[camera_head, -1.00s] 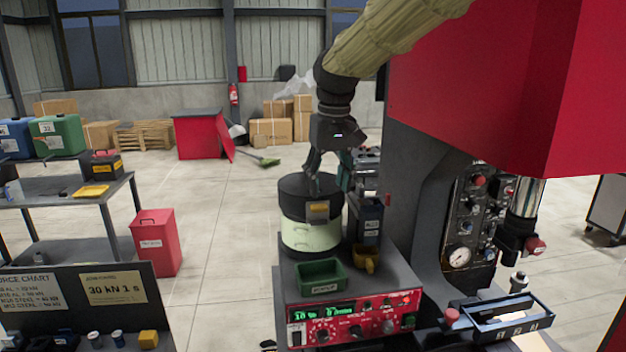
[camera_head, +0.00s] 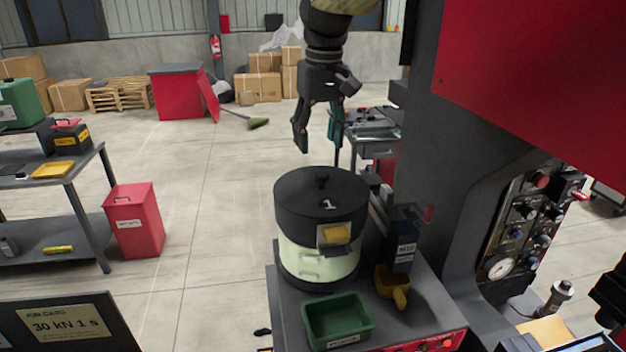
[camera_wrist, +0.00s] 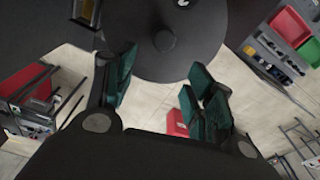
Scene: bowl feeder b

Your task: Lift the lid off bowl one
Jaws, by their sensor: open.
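Bowl one (camera_head: 318,262) is a pale green drum standing on the grey machine top. Its black lid (camera_head: 300,208) sits on it, marked with a white "1" and topped by a small dark knob (camera_head: 322,181). My gripper (camera_head: 318,148) is open and empty, above and slightly behind the lid, apart from it. In the wrist view the lid (camera_wrist: 190,62) and its knob (camera_wrist: 163,40) show at the top, beyond my spread green-padded fingers (camera_wrist: 155,95). Nothing is between the fingers but floor and the lid's edge.
A dark box (camera_head: 402,240) and the large press column (camera_head: 450,160) stand close on the right. Open floor lies to the left.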

